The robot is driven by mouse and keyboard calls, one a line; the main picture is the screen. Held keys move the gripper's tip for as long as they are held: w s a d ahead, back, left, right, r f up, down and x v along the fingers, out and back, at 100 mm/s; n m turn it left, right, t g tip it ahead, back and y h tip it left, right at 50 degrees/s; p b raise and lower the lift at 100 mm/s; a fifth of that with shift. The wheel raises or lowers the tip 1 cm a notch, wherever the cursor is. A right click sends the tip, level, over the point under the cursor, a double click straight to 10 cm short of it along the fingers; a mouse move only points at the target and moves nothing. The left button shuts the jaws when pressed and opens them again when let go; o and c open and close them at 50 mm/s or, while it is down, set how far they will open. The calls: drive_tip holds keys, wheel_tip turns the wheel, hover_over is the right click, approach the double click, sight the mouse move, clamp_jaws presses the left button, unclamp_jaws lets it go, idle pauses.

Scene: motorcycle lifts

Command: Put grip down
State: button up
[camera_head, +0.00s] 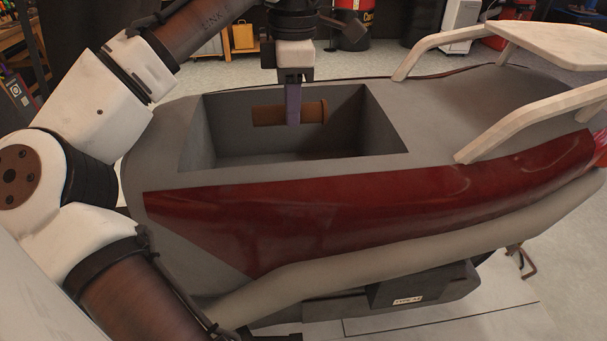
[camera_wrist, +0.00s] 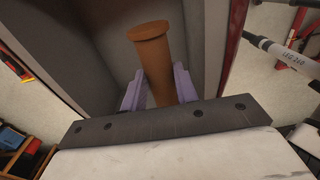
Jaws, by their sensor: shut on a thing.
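The grip (camera_head: 268,114) is a brown cylinder with a flanged end. In the head view it lies level, held across my gripper (camera_head: 293,112), whose purple fingers point down into an open box-shaped recess (camera_head: 222,140) in the grey motorcycle body. In the wrist view the grip (camera_wrist: 155,62) sits between the two purple fingers of my gripper (camera_wrist: 160,88), its flanged end toward the top. The gripper is shut on it. The grip appears inside the recess opening, below the rim; whether it touches the floor I cannot tell.
A red side panel (camera_head: 330,220) runs below the rim. A pale rail frame (camera_head: 530,110) rises at the right. A red barrel (camera_head: 352,22) and wooden shelving (camera_head: 30,40) stand in the background.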

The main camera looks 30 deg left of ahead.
drive_tip(key=shift+w, duration=0.15)
wheel_tip(320, 180, down, 20)
drive_tip(key=p, duration=0.2)
drive_tip(key=shift+p, duration=0.35)
drive_tip(key=shift+f, duration=0.2)
drive_tip(key=o, duration=1)
drive_tip(key=shift+r, duration=0.1)
drive_tip(key=shift+c, duration=0.2)
drive_tip(key=shift+r, duration=0.1)
wheel_tip(320, 180, up, 12)
drive_tip(key=b, duration=0.3)
drive_tip(key=shift+w+d, duration=0.15)
drive_tip(key=shift+d, duration=0.05)
drive_tip(key=shift+r, duration=0.1)
